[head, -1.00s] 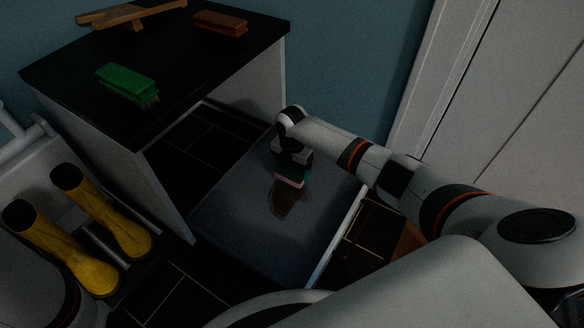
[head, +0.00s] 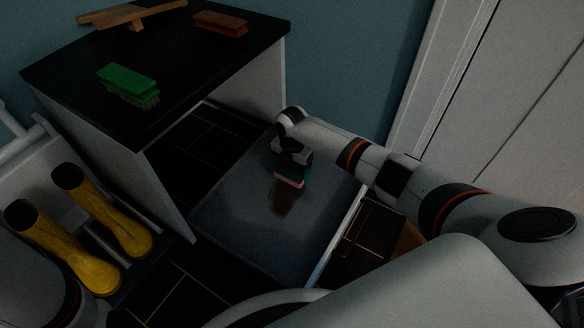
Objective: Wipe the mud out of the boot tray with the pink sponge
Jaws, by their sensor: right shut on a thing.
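The grey boot tray (head: 250,235) lies on the floor, partly in front of the black-topped bench. A brown mud patch (head: 283,202) is on the tray's floor. My right gripper (head: 290,172) points down over the tray and is shut on the pink sponge (head: 289,183). Only the sponge's pink lower edge and a green part show. The sponge is at the upper edge of the mud patch; I cannot tell whether it touches the tray. My left gripper is not in view.
A green brush (head: 128,82), a reddish-brown brush (head: 221,23) and a wooden boot jack (head: 132,14) lie on the bench top (head: 180,55). Yellow boots (head: 112,222) stand at the left. A white door is at the right.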

